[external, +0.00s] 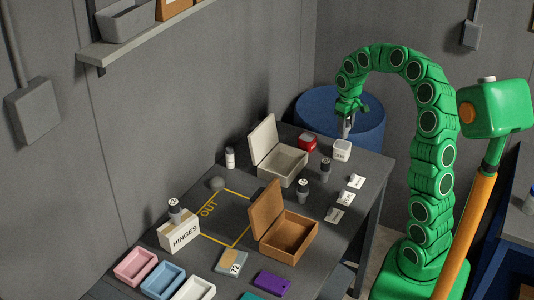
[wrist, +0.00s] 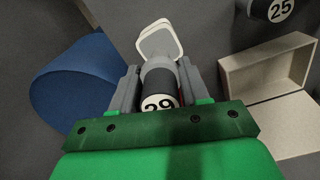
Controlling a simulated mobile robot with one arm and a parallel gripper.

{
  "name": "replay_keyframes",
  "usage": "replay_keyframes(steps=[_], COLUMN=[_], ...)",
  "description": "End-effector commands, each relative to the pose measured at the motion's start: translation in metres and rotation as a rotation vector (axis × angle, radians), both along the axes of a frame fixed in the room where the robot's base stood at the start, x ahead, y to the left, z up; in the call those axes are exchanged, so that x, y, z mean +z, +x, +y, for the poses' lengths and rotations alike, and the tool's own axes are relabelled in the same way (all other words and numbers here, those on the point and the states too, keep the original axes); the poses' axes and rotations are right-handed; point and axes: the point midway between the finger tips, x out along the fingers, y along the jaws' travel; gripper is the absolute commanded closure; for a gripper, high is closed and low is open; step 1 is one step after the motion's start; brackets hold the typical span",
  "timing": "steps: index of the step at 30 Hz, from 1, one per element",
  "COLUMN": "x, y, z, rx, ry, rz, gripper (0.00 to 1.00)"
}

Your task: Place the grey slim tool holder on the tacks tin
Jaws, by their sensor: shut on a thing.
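My gripper (external: 348,112) hangs over the far end of the table, shut on the grey slim tool holder (external: 346,128). In the wrist view the tool holder (wrist: 159,85) sits between the two jaws (wrist: 160,88), with a black end marked 29 and a grey part beyond. A small white tin (external: 342,151) stands below the holder; its label is too small to read surely. Its pale rounded top (wrist: 158,40) shows past the holder in the wrist view. I cannot tell whether holder and tin touch. A red tin (external: 307,142) stands left of the white one.
An open cream box (external: 284,165) and an open brown box (external: 288,238) stand on the table. A blue round drum (external: 365,125) stands behind the table. A hinges box (external: 180,235) stands front left.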

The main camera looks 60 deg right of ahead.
Motion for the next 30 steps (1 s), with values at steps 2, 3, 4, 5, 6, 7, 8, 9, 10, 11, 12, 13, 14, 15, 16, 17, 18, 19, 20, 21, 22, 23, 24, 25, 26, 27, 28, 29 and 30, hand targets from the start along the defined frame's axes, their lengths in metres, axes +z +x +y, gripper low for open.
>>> replay_keyframes(steps=[2, 3, 4, 5, 6, 7, 8, 9, 10, 11, 12, 13, 14, 15, 16, 17, 18, 19, 20, 21, 22, 23, 24, 25, 26, 27, 28, 29, 30], x=[-0.003, -0.005, -0.007, -0.011, -0.017, -0.022, -0.026, -0.031, -0.034, -0.035, -0.037, -0.037, -0.037, -0.037, -0.037, -0.037, -0.036, -0.036, -0.037, -0.038, -0.038, -0.039, -0.039, -0.039, -0.039, -0.039, -0.039, -0.039, -0.039], y=[0.002, 0.003, 0.005, 0.004, 0.004, 0.004, 0.003, 0.003, 0.003, 0.003, 0.003, 0.004, 0.004, 0.004, 0.004, 0.004, 0.004, 0.004, 0.004, 0.004, 0.004, 0.004, 0.004, 0.004, 0.004, 0.004, 0.004, 0.004, 0.004], z=[-0.001, -0.002, -0.003, -0.003, -0.003, -0.002, -0.002, -0.002, -0.002, -0.003, -0.003, -0.003, -0.003, -0.003, -0.003, -0.003, -0.003, -0.003, -0.003, -0.003, -0.003, -0.003, -0.003, -0.003, -0.003, -0.003, -0.003, -0.003, -0.003], rx=[0.000, 0.000, 0.000, 0.000, 0.000, 0.001, 0.001, 0.001, 0.001, 0.000, 0.000, 0.000, 0.000, 0.000, 0.000, 0.000, 0.000, 0.000, 0.000, 0.000, 0.000, 0.000, 0.000, 0.000, 0.000, 0.000, 0.000, 0.000, 0.000], ry=[0.000, 0.000, 0.000, 0.001, 0.002, 0.003, 0.003, 0.003, 0.002, 0.002, 0.001, 0.001, 0.000, 0.000, 0.000, 0.000, 0.000, 0.000, 0.000, 0.000, 0.000, 0.000, 0.000, 0.000, 0.000, 0.000, 0.000, 0.000, 0.000], rz=[0.000, 0.000, 0.000, 0.002, 0.003, 0.002, 0.004, 0.004, 0.005, 0.004, 0.003, 0.002, 0.001, 0.001, 0.001, 0.001, 0.001, 0.001, 0.001, 0.001, 0.001, 0.000, 0.000, 0.000, 0.000, 0.000, 0.000, 0.000, 0.000], gripper=[1.00, 1.00, 1.00, 1.00, 1.00, 1.00, 1.00, 1.00, 1.00, 1.00, 1.00, 1.00, 1.00, 1.00, 1.00, 1.00, 1.00, 1.00, 1.00, 1.00, 1.00, 1.00, 0.50, 0.46, 0.41, 0.35, 0.30, 0.29, 0.29])
